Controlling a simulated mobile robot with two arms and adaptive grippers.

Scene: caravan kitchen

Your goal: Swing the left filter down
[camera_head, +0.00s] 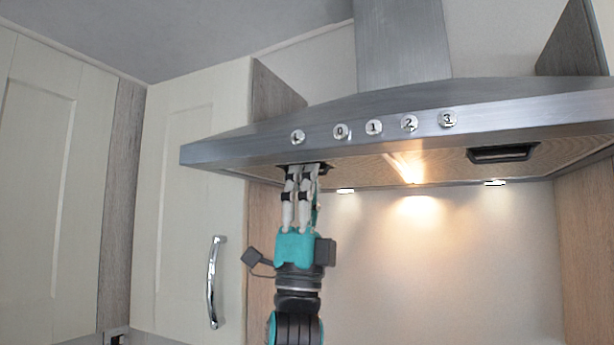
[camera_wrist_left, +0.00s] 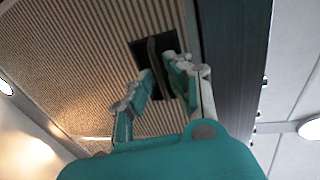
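The left filter (camera_wrist_left: 85,60) is a ribbed, tan panel in the underside of the hood. In the left wrist view it has a dark square recess (camera_wrist_left: 136,46) with a slim upright handle bar (camera_wrist_left: 153,55) across it. My right gripper is in neither view.
The steel hood (camera_head: 230,150) has a front edge with several round buttons (camera_head: 373,128). The right filter's dark handle recess (camera_head: 500,154) shows further right. A cabinet door (camera_head: 190,220) with a chrome handle (camera_head: 213,283) stands left of my arm. The wall below the hood is clear.

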